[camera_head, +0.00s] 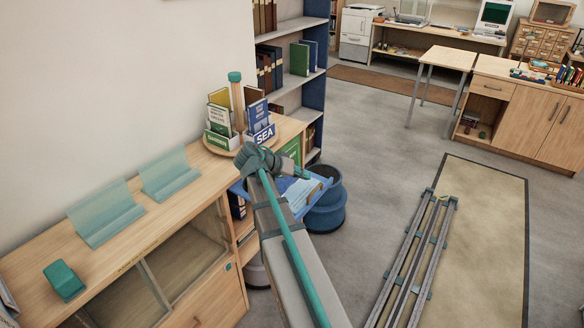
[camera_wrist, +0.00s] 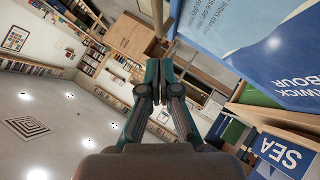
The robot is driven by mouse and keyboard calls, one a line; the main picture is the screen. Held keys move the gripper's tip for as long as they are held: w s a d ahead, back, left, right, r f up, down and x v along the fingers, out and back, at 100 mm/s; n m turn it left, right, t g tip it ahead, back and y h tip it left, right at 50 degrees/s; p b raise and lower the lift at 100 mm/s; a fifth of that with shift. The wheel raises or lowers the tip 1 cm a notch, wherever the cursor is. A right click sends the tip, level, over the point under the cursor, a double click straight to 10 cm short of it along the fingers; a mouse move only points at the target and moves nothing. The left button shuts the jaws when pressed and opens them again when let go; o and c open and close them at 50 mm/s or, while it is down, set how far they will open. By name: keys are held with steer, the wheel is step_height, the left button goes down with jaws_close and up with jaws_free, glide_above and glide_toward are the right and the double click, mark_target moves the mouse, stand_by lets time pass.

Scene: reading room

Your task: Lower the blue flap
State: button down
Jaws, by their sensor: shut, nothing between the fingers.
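In the head view my gripper (camera_head: 302,173) is small and near the flap's back edge; contact cannot be told.
A round rack of booklets with a SEA sign (camera_head: 264,134) stands on the cabinet top (camera_head: 150,225), close to my wrist. A green panel (camera_head: 292,150) is behind my gripper. A blue round stool (camera_head: 326,212) stands beside the flap.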

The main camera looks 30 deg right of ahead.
steer(key=shift+s+d+f+p, duration=0.1)
steer(key=shift+s+f+p, duration=0.15)
steer(key=shift+s+f, duration=0.3)
steer(key=shift+s+d+f+p, duration=0.1)
steer(key=shift+s+f+p, duration=0.15)
steer(key=shift+f, duration=0.35)
steer(key=shift+s+d+f, duration=0.1)
steer(key=shift+s+f, duration=0.1)
steer(key=shift+f, duration=0.2)
steer(key=shift+f, duration=0.15)
